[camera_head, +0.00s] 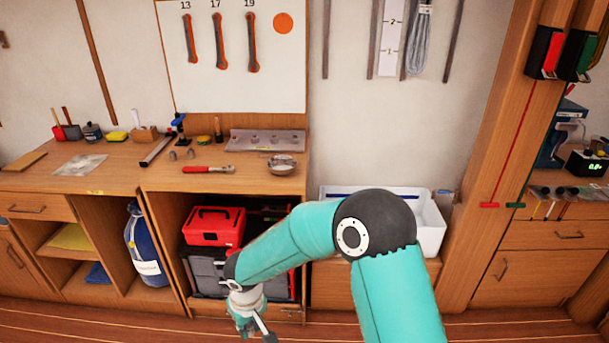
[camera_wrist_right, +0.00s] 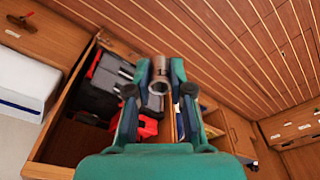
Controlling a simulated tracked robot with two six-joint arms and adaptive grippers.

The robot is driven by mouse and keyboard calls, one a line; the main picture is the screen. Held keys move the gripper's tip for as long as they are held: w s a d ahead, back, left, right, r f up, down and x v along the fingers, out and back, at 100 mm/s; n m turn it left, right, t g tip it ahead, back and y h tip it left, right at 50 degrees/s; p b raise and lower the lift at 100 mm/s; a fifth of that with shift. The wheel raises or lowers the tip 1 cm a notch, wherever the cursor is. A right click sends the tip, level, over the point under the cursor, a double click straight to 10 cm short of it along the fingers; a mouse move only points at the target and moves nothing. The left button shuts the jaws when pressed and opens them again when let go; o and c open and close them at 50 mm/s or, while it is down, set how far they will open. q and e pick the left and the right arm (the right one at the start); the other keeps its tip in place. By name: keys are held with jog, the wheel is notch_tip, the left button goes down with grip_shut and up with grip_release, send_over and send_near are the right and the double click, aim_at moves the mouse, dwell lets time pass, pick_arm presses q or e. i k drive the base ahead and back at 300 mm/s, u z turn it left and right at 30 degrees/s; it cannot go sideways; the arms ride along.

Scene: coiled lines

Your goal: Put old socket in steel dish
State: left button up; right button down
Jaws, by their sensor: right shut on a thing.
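The steel dish (camera_head: 282,165) stands on the wooden bench top at its right part, and its contents are too small to tell. My right gripper (camera_head: 252,330) hangs low in front of the open cabinet, well below and left of the dish. In the right wrist view its fingers (camera_wrist_right: 160,88) are shut on a grey metal socket (camera_wrist_right: 158,87), whose round open end shows between the fingertips. The gripper hides part of the socket. My left gripper is not in view.
A red-handled ratchet (camera_head: 208,169) lies left of the dish, with two small grey pieces (camera_head: 181,154) near it. A red toolbox (camera_head: 213,227) stands in the open cabinet. A white bin (camera_head: 430,228) is right of the bench.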

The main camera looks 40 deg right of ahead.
aim_at(283, 166)
jog(key=z, duration=0.8)
jog(key=i, duration=1)
jog(key=z, duration=0.05)
